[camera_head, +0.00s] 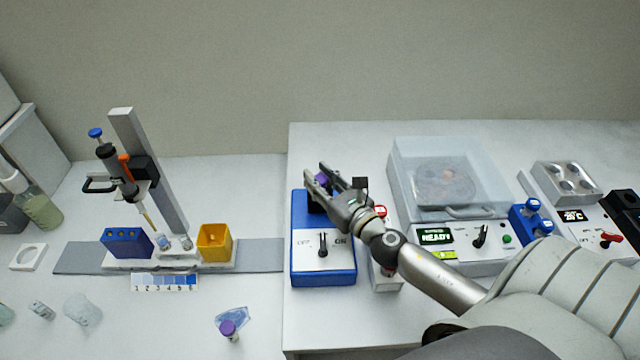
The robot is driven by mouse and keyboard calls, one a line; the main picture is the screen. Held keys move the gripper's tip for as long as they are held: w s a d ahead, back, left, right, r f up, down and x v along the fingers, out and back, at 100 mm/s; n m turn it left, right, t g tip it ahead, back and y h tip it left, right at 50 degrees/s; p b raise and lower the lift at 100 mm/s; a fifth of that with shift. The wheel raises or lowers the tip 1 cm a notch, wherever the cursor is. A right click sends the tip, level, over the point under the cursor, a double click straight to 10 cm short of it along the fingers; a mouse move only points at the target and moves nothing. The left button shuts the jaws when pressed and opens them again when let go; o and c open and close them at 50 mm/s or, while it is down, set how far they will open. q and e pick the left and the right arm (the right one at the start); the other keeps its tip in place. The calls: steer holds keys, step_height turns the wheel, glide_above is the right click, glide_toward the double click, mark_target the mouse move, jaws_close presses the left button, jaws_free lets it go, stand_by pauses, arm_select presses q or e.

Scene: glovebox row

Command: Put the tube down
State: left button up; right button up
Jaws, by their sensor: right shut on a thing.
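My right gripper (333,183) reaches in from the right, over the back of the blue device. It is shut on a tube with a purple cap (321,179). Only the purple part shows between the fingers, and the tube's body is hidden. I cannot tell whether the tube touches the device below. The blue device (340,276) has a white front panel with an OFF/ON knob. My left gripper is not in view.
A centrifuge (447,172) with a clear lid and READY display stands right of the blue device. A pipette stand (148,165), blue rack (125,243) and yellow box (214,243) are left. Another purple-capped tube (228,328) is at the front. Bare table lies between.

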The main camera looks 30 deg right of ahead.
steer(key=shift+f, duration=0.1)
steer(key=o, duration=0.9)
steer(key=s+b, duration=0.4)
steer(key=s, duration=0.6)
steer(key=shift+s+d, duration=0.1)
steer(key=shift+d, duration=0.1)
steer(key=shift+s+r+b, duration=0.2)
steer(key=shift+s+b, duration=0.4)
steer(key=shift+s, duration=0.35)
